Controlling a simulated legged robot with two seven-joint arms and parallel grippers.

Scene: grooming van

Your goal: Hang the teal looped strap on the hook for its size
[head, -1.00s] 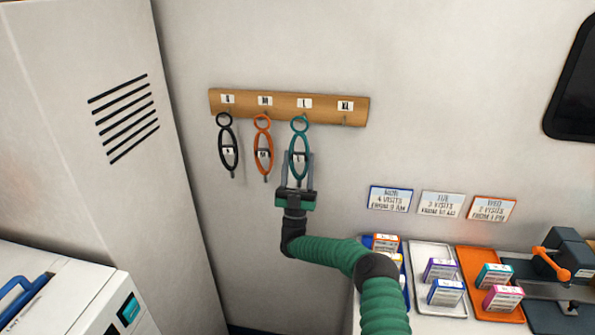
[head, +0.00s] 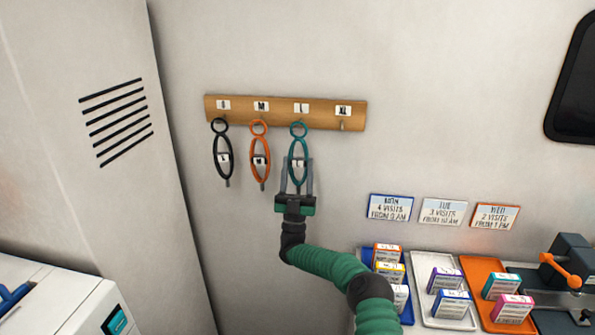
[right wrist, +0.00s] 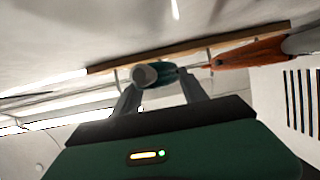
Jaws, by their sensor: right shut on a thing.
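The teal looped strap (head: 298,150) hangs upright against the wall, its small top ring at the L position of the wooden hook rail (head: 330,115). Its tag appears to read L. I cannot tell whether the ring is around the L hook or just in front of it. My right gripper (head: 297,162) comes from below and is shut on the teal strap's lower loop. In the right wrist view, the strap (right wrist: 165,70) shows end-on between the fingers, partly hidden. My left gripper is not in view.
A black strap (head: 222,155) hangs at S and an orange strap (head: 259,158) at M, close left of my gripper. The XL hook (head: 342,126) is empty. A tall cabinet (head: 120,200) stands left. Trays with small boxes (head: 450,303) sit lower right.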

